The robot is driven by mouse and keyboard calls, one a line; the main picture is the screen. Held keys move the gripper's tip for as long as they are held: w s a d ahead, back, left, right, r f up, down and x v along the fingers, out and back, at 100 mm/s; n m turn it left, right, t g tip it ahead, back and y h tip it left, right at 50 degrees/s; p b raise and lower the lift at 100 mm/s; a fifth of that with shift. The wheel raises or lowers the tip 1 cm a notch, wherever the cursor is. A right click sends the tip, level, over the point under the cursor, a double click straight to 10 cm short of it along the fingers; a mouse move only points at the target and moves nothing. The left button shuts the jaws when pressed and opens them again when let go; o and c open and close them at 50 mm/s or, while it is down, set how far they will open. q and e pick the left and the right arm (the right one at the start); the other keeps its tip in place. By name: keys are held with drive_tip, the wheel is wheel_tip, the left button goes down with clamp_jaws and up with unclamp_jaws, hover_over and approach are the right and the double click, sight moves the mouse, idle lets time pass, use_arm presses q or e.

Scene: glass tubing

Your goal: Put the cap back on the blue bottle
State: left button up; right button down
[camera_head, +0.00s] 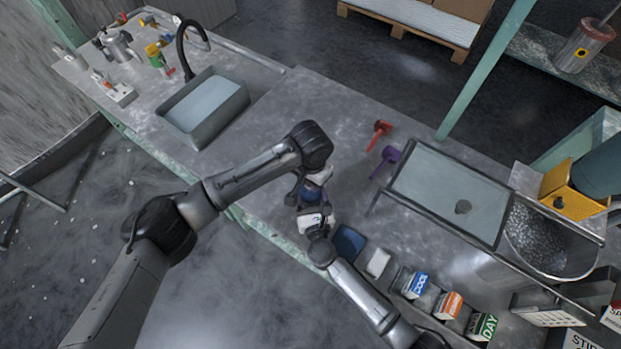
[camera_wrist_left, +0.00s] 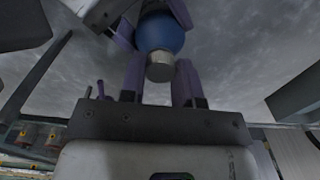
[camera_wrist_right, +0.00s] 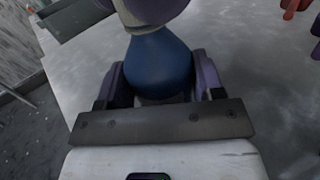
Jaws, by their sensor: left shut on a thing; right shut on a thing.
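The blue bottle (camera_wrist_right: 158,68) has a round body narrowing to a neck; it is also visible in the head view (camera_head: 309,195) above the counter. My right gripper (camera_wrist_right: 160,85) is shut on its body. My left gripper (camera_wrist_left: 161,82) is at the neck end, its fingers either side of the silver-grey cap (camera_wrist_left: 160,67), and is shut on it. The cap appears against the blue body in the left wrist view. I cannot tell whether it is fully seated. In the right wrist view, the left gripper hides the bottle's top.
A red item (camera_head: 380,130) and a purple item (camera_head: 385,161) lie on the counter to the right. A dark blue pad (camera_head: 348,242) and several small labelled boxes (camera_head: 449,304) are near the front. A large tray (camera_head: 450,190) stands further right. The sink (camera_head: 205,107) is at the left.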

use_arm(q)
drive_tip(key=shift+m, duration=0.9)
drive_tip(key=o, duration=1)
drive_tip(key=shift+r, duration=2.25)
drive_tip(key=shift+r+n, duration=0.9)
drive_tip(key=shift+r, duration=0.85)
